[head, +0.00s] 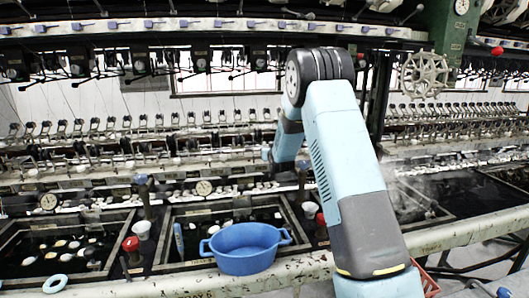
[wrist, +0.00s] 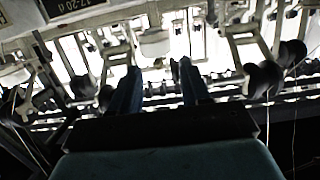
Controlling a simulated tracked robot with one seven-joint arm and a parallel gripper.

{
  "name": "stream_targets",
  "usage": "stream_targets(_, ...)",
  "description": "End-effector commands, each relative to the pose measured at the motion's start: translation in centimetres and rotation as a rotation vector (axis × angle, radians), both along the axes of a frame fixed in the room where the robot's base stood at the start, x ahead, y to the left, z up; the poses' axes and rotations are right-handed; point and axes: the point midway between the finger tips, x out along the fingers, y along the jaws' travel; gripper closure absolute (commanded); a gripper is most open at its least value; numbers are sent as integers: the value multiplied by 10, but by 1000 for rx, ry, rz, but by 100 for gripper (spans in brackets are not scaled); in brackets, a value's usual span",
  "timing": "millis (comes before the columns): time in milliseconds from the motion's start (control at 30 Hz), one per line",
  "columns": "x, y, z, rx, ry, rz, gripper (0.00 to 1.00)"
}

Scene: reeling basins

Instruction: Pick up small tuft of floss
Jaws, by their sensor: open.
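I cannot make out a small tuft of floss in either view. My gripper (wrist: 158,66) shows in the wrist view with its two dark fingers apart and nothing seen between them. Beyond the fingers is the reeling machinery, with pale brackets and dark round parts. In the head view my arm reaches forward toward the machine, and my gripper is hidden behind it.
A blue oval tub (head: 245,262) stands on the front ledge (head: 190,285). Dark basins hold several pale cocoons. A handwheel (head: 425,75) is at upper right.

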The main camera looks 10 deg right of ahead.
Motion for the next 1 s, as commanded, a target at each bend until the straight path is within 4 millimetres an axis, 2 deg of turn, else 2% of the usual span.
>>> stream_targets(200, 25, -1, -6, -1, -1, 0, 53)
stream_targets(500, 29, 0, -6, 0, -1, 1, 53)
stream_targets(1000, 29, 1, -6, 0, -1, 1, 100)
